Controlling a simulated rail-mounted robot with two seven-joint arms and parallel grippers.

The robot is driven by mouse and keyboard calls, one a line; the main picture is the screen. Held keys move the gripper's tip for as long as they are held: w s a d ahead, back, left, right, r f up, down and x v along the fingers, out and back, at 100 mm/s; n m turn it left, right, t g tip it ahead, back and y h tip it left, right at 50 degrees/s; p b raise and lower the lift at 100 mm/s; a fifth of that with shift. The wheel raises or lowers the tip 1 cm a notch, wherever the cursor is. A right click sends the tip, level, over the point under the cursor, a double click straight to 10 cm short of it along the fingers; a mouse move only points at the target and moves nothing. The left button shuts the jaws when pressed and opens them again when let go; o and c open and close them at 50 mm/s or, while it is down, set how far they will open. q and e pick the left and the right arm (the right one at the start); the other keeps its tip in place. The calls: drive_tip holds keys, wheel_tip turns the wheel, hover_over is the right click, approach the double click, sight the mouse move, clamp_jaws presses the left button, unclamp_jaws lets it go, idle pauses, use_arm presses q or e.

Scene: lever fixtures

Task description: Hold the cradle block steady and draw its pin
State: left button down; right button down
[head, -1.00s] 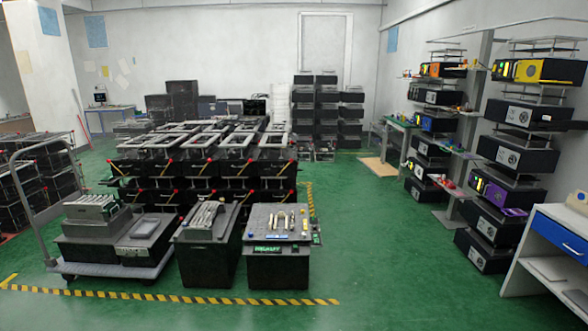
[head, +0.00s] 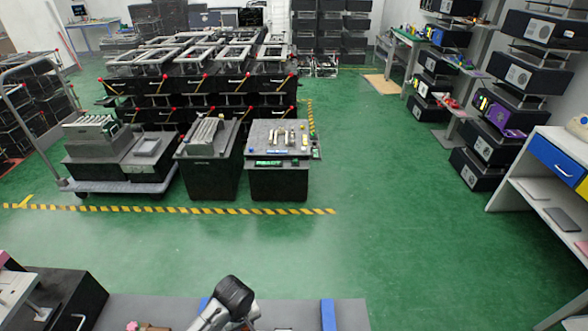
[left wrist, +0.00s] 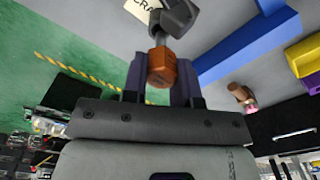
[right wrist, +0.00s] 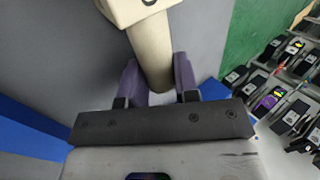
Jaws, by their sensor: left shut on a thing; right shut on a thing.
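In the left wrist view, my left gripper (left wrist: 160,82) is shut on an orange-brown knob (left wrist: 162,64). The knob joins a dark grey bracket (left wrist: 174,18) beside a white label reading "CRA". In the right wrist view, my right gripper (right wrist: 157,84) is shut on a beige post (right wrist: 151,48), with a wider beige piece (right wrist: 140,8) at its far end. I cannot tell which of these is the cradle block or its pin, or whether the two held parts join. In the head view, part of my arm shows at the bottom edge, and the held parts cannot be made out.
A grey bench (head: 285,314) with blue strips (head: 328,314) lies at the bottom of the head view. A blue bar (left wrist: 248,45) and a yellow block (left wrist: 304,54) lie near the left gripper. A blue strip (right wrist: 30,137) lies left in the right wrist view.

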use_arm(q)
drive_tip(key=shift+r, duration=1.05)
drive_tip(key=shift+r, duration=0.15)
drive_tip(key=shift+r, duration=0.85)
use_arm(e)
drive_tip(key=c, duration=1)
unclamp_jaws()
use_arm(q)
drive_tip(key=shift+w, duration=0.1)
use_arm(e)
drive_tip(key=shift+o, duration=1.1)
